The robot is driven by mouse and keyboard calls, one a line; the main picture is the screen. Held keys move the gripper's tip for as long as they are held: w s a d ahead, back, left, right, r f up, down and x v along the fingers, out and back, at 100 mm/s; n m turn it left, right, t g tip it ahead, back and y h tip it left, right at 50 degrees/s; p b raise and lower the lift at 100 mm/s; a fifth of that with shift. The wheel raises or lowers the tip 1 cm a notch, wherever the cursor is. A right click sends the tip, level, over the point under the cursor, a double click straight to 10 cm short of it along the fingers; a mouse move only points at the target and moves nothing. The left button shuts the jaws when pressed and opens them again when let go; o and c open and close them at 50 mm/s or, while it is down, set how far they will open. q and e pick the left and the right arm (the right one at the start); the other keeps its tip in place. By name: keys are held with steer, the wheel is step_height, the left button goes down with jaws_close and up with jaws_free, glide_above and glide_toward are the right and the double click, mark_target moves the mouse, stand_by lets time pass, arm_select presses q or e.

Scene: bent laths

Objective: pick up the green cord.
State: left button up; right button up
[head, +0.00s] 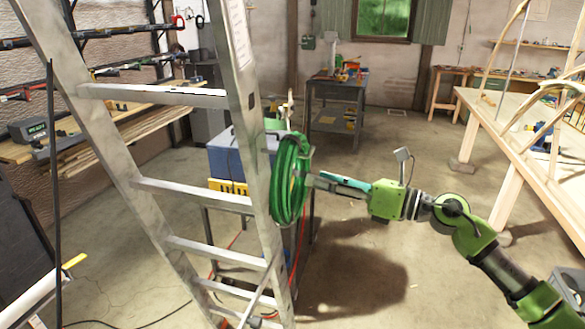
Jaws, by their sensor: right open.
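My left gripper is not in view.
The ladder stands close in front on the left. A blue box (230,158) is behind it on a stand. A wooden workbench (500,115) is at the right, a dark metal cart (337,110) at the back. Floor (420,270) at the lower right is clear. Cables lie under the ladder.

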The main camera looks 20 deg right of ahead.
mark_target(300, 174)
steer(key=p+x, duration=0.3)
steer(key=x, duration=0.3)
steer(key=shift+p, duration=0.4)
steer(key=shift+w+a+f, duration=0.1)
steer(key=shift+w+f, duration=0.05)
steer(key=shift+f, duration=0.05)
jaws_close()
steer(key=shift+r, duration=0.15)
